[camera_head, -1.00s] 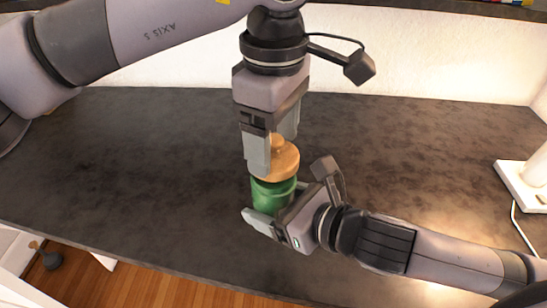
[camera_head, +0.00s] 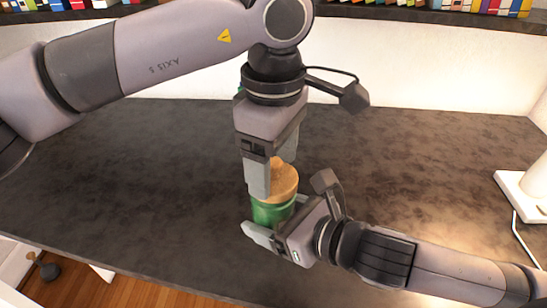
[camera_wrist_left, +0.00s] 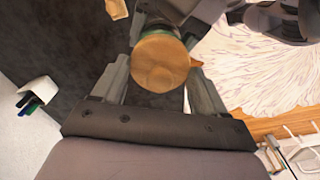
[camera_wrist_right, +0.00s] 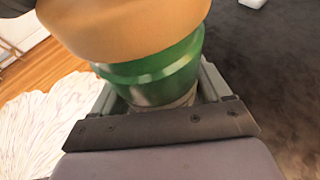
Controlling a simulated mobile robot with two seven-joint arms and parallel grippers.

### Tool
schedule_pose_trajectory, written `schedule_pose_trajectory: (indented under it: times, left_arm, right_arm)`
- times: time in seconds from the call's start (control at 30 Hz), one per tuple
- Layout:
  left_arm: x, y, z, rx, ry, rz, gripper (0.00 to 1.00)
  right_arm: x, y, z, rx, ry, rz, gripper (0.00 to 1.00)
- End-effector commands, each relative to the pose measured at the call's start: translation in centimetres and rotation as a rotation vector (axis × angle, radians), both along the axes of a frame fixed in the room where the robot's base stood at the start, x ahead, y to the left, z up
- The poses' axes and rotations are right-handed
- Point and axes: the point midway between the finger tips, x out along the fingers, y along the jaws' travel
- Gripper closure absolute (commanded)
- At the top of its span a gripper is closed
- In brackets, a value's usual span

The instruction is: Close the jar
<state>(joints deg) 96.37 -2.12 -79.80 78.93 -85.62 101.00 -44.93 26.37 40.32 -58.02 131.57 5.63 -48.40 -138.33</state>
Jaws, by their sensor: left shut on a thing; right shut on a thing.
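A round light-wood lid (camera_head: 285,181) is on the jar's mouth, also seen in the left wrist view (camera_wrist_left: 158,66) and the right wrist view (camera_wrist_right: 125,25). My left gripper (camera_head: 272,172) comes from above and is shut on the lid, one finger on each side. My right gripper (camera_head: 272,222) comes from the right and is shut on the jar's body. I cannot tell whether the lid is fully seated.
The dark countertop (camera_head: 130,170) is clear around the jar. A white lamp-like object with a square base (camera_head: 522,197) stands at the right. A shelf of books (camera_head: 470,8) runs along the back top. Wooden floor (camera_head: 150,290) shows below the counter's front edge.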

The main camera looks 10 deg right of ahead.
Motion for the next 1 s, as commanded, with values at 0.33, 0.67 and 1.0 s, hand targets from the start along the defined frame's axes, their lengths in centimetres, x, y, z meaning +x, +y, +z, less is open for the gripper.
schedule_pose_trajectory:
  times: [0.33, 0.67, 1.0]
  left_arm:
    - [0.0, 0.0, -0.5, 0.001, -0.001, 0.0, 0.56]
    - [0.0, 0.0, -1.1, 0.001, -0.001, 0.0, 0.56]
    - [0.0, 0.0, -1.3, 0.0, 0.0, 0.0, 0.0]
  right_arm:
    - [0.0, 0.0, 0.1, 0.001, -0.003, 0.0, 0.78]
    - [0.0, 0.0, 0.1, 0.001, -0.003, 0.0, 0.78]
    - [0.0, 0.0, 0.1, 0.001, -0.003, 0.0, 0.78]
